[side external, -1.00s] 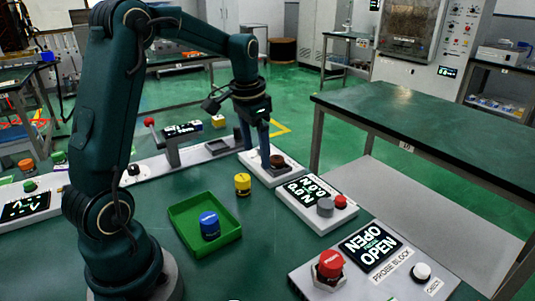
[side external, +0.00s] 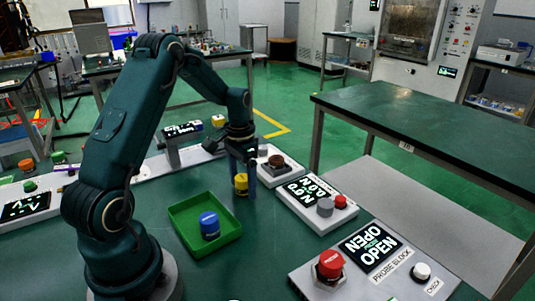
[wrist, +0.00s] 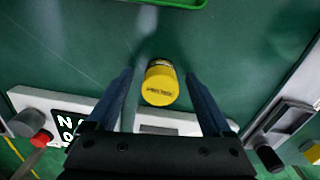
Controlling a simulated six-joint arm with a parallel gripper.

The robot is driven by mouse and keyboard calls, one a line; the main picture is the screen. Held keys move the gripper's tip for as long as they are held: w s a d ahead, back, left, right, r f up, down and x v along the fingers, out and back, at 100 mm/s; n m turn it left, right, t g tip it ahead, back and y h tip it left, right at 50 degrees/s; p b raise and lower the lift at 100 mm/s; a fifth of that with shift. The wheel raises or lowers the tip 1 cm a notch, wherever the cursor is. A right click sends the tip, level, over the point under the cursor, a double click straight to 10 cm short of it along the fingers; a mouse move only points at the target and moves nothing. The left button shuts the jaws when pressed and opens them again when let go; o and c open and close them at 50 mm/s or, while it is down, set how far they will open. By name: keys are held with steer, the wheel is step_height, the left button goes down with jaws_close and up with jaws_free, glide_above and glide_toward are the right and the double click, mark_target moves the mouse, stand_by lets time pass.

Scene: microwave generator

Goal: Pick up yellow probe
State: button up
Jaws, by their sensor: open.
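The yellow probe (side external: 240,185) is a short yellow cylinder standing on the green table in the side view, right of the green tray. In the wrist view the yellow probe (wrist: 160,84) sits between my two blue fingers, with gaps on both sides. My gripper (side external: 243,180) points down at the probe, with its fingers either side of it. In the wrist view my gripper (wrist: 158,80) is open and holds nothing.
A green tray (side external: 183,215) holding a blue cylinder (side external: 209,225) stands left of the probe. A panel with a brown knob (side external: 276,161) is close on the right. A panel with red and grey knobs (side external: 325,207) and the probe block panel (side external: 392,253) lie nearer the front.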

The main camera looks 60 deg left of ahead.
mark_target(243, 177)
jaws_close()
steer(key=shift+r, duration=0.1)
steer(key=shift+r, duration=0.55)
step_height(243, 177, up, 3)
steer(key=shift+w+f, duration=0.1)
steer(key=s+a+r, duration=0.6)
steer(key=s+r, duration=0.1)
steer(key=s, duration=0.3)
